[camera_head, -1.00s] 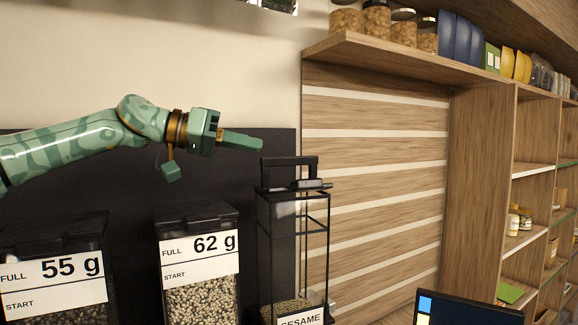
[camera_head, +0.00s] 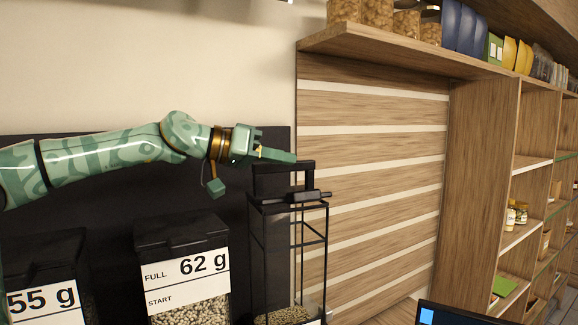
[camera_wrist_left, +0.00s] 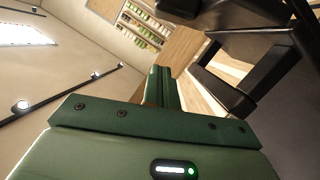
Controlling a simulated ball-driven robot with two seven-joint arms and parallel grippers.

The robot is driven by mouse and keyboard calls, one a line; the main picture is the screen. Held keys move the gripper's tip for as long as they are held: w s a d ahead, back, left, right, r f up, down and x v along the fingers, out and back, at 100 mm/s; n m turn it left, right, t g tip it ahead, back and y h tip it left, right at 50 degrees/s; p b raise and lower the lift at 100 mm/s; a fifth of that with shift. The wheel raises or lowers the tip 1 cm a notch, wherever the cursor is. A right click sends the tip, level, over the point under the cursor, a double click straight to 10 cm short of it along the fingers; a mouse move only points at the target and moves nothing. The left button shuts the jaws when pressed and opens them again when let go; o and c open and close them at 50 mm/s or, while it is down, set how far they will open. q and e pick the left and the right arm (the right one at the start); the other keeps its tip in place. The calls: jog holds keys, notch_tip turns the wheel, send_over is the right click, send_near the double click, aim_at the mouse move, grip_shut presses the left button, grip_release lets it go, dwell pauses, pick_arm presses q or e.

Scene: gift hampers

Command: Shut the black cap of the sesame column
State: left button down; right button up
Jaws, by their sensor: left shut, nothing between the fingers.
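The sesame column (camera_head: 288,232) is a tall clear bin with a black frame, right of the other bins in the head view. Sesame (camera_head: 282,316) lies low in it. Its black cap (camera_head: 283,166) stands up open above the top as a black frame. My left gripper (camera_head: 294,157) is shut and empty, its fingers pointing right over the cap's upper edge. I cannot tell whether they touch it. In the left wrist view the shut fingers (camera_wrist_left: 162,88) lie left of the large black cap frame (camera_wrist_left: 228,98). My right gripper is not in view.
Two more black-lidded bins, marked 62 g (camera_head: 185,270) and 55 g (camera_head: 45,280), stand to the left. A wooden shelf (camera_head: 400,55) with jars and packets is above right. A dark screen (camera_head: 470,314) is at the lower right. Slatted wall lies behind.

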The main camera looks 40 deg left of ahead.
aim_at(290, 193)
pick_arm(q)
jog(key=shift+w+d+f, duration=0.15)
jog(key=shift+d+f, duration=0.3)
jog(key=shift+f, duration=0.2)
jog(key=shift+w+d+f, duration=0.1)
jog(key=shift+d+f, duration=0.3)
jog(key=shift+f, duration=0.2)
jog(key=shift+s+d+f+p, duration=0.15)
jog(key=shift+f+p, duration=0.2)
jog(key=shift+f, duration=0.4)
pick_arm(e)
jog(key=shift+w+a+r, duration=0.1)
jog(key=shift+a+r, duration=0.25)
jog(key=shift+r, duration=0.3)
